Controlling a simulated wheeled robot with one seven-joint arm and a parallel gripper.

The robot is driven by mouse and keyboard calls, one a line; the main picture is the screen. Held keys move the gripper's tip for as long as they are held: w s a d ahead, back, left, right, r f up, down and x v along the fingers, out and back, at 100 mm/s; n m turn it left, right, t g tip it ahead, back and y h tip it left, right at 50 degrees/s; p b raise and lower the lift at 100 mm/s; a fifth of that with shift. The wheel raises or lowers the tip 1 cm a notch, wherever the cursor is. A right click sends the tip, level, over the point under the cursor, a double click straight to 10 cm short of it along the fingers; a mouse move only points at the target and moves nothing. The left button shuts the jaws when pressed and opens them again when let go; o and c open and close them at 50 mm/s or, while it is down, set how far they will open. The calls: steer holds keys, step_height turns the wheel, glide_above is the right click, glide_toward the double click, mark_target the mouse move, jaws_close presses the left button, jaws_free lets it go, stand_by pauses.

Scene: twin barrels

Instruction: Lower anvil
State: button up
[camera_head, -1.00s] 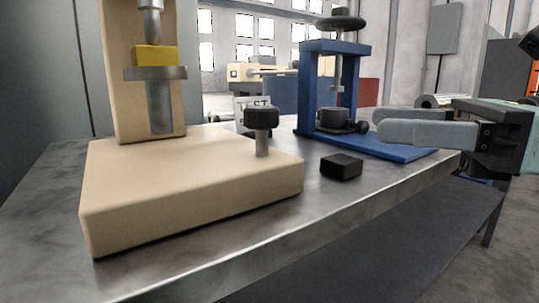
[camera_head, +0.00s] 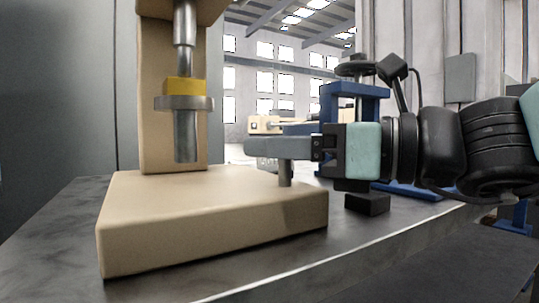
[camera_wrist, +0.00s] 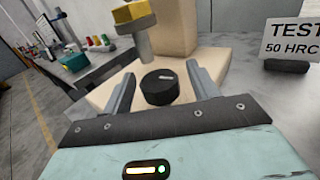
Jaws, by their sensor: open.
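A beige hardness tester (camera_head: 210,220) stands on the metal bench. Its round grey anvil (camera_head: 184,103) sits on a grey post and carries a yellow block (camera_head: 184,86), close under the indenter (camera_head: 184,25). A black knob (camera_wrist: 160,87) stands on a short grey stem (camera_head: 285,173) at the right of the base. My gripper (camera_head: 262,147) is open at knob height, its fingers pointing left. In the wrist view the knob lies between the two spread fingers, with gaps visible at both sides. The fingers hide the knob in the head view.
A black block (camera_head: 367,204) lies on the bench right of the tester. A blue press (camera_head: 352,95) stands behind my wrist. A "TEST 50 HRC" sign (camera_wrist: 291,42) stands to the right in the wrist view. Free bench surface lies in front of the tester.

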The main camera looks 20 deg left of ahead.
steer(key=shift+w+a, duration=0.1)
steer(key=shift+a, duration=0.85)
steer(key=c, duration=1)
steer(key=shift+f+m+t+b, duration=0.15)
steer(key=shift+m+t+b, duration=0.25)
steer(key=shift+b, duration=0.55)
